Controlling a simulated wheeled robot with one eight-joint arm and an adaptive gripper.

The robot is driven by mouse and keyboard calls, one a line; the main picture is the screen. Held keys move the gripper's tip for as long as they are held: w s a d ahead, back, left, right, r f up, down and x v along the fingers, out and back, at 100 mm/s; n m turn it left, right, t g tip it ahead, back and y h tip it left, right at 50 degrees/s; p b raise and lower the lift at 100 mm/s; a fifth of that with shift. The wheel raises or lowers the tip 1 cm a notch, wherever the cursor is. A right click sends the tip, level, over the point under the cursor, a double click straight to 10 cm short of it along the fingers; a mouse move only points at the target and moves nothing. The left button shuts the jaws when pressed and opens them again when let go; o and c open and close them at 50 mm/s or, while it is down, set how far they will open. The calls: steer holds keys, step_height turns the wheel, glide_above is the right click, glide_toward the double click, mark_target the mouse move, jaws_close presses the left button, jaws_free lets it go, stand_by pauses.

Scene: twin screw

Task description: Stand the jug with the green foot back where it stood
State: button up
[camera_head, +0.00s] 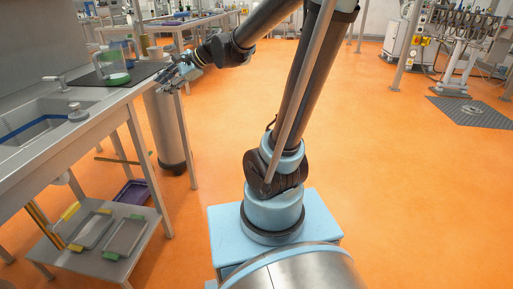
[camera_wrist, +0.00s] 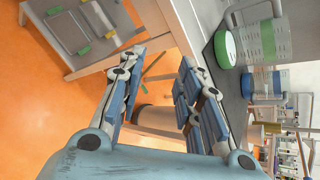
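The jug with the green foot (camera_head: 113,64) is clear-walled and stands upright on a dark surface at the counter's far end. In the wrist view the jug (camera_wrist: 264,40) lies at upper right, turned sideways by the camera's angle, with its green foot toward the left. My gripper (camera_head: 170,76) is just right of the counter edge, apart from the jug. In the wrist view my gripper (camera_wrist: 160,64) has its fingers spread wide with nothing between them. A second jug with a blue foot (camera_wrist: 248,84) stands beside the green-footed one.
The counter (camera_head: 100,112) holds a sink (camera_head: 40,122) with a tap and a round grey piece near its front edge. A lower shelf (camera_head: 105,265) carries trays with yellow and green handles. A grey cylinder (camera_head: 166,130) stands under my gripper. The orange floor to the right is open.

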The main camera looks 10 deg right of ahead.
steer(key=s+d+f+n+h, duration=0.3)
steer(key=s+d+f, duration=0.3)
steer(key=d, duration=0.3)
steer(key=s+d+f+n+g+h, duration=0.1)
steer(key=s+d+f+n+h, duration=0.3)
steer(key=s+d, duration=0.4)
steer(key=s+d+f+n+h, duration=0.3)
steer(key=s+d+f+n, duration=0.2)
steer(key=d, duration=0.6)
step_height(320, 180, down, 3)
steer(key=s, duration=0.2)
steer(key=shift+s+d+n+g+h, duration=0.3)
steer(key=shift+s+d+h, duration=0.05)
steer(key=shift+d+h, duration=0.05)
steer(key=shift+w+f, duration=0.25)
steer(key=shift+w, duration=0.2)
